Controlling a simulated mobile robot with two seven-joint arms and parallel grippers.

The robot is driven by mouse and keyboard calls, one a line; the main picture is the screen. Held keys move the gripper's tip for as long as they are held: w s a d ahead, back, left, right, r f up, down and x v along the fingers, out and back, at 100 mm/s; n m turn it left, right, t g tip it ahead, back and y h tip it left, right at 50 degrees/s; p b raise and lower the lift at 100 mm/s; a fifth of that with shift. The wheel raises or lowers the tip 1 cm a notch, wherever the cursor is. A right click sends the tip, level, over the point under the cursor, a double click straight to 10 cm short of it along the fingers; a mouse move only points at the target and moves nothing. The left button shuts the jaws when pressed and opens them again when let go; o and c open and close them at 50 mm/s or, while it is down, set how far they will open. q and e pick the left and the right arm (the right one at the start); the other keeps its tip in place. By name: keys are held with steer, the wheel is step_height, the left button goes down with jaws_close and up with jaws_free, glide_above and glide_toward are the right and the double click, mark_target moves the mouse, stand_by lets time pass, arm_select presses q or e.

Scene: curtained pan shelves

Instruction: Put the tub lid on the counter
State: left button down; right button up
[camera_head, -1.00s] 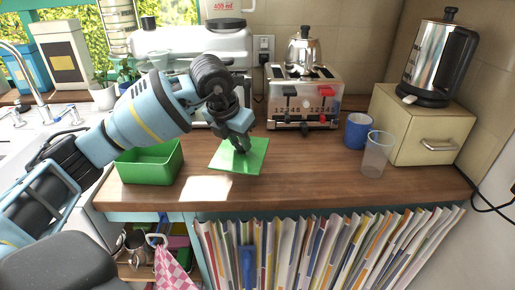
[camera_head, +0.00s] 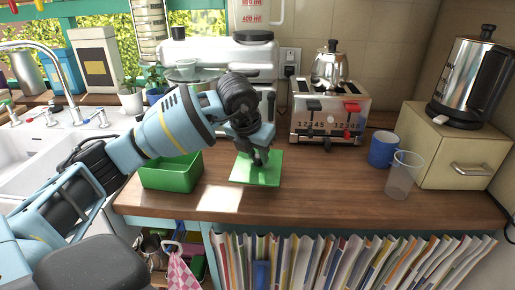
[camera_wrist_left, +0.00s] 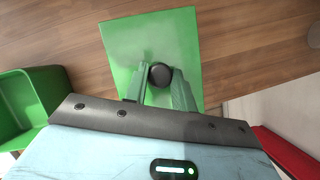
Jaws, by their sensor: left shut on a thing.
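The tub lid (camera_head: 267,176) is a flat green square with a dark round knob. It appears to lie flat on the wooden counter (camera_head: 320,203), right of the open green tub (camera_head: 172,180); I cannot tell whether a small gap is left under it. My left gripper (camera_head: 256,160) is over the lid, pointing down and shut on its knob. In the left wrist view, the fingers (camera_wrist_left: 158,85) stand on both sides of the knob (camera_wrist_left: 160,75), above the green plate (camera_wrist_left: 150,40). My right gripper is not in view.
A toaster (camera_head: 325,120) with a kettle (camera_head: 331,65) on it stands behind and right of the lid. A blue mug (camera_head: 382,149) and clear cup (camera_head: 402,178) stand farther right, beside a cream box (camera_head: 440,155). The counter's front middle is clear.

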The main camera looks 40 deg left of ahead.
mark_target(256, 165)
arm_select(q)
step_height(256, 165, down, 3)
steer(key=shift+r+b, duration=0.1)
steer(key=shift+b, duration=0.25)
steer(key=shift+f, duration=0.25)
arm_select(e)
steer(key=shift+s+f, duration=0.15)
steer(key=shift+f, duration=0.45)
arm_select(q)
steer(key=shift+f, duration=0.15)
steer(key=shift+f+b, duration=0.3)
steer(key=shift+f, duration=0.35)
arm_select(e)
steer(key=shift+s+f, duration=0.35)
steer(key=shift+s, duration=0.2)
arm_select(q)
steer(key=shift+f, duration=0.25)
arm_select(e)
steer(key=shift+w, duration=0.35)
arm_select(q)
steer(key=c, duration=1.1)
jaws_free()
steer(key=shift+c, duration=0.2)
steer(key=shift+o, duration=0.3)
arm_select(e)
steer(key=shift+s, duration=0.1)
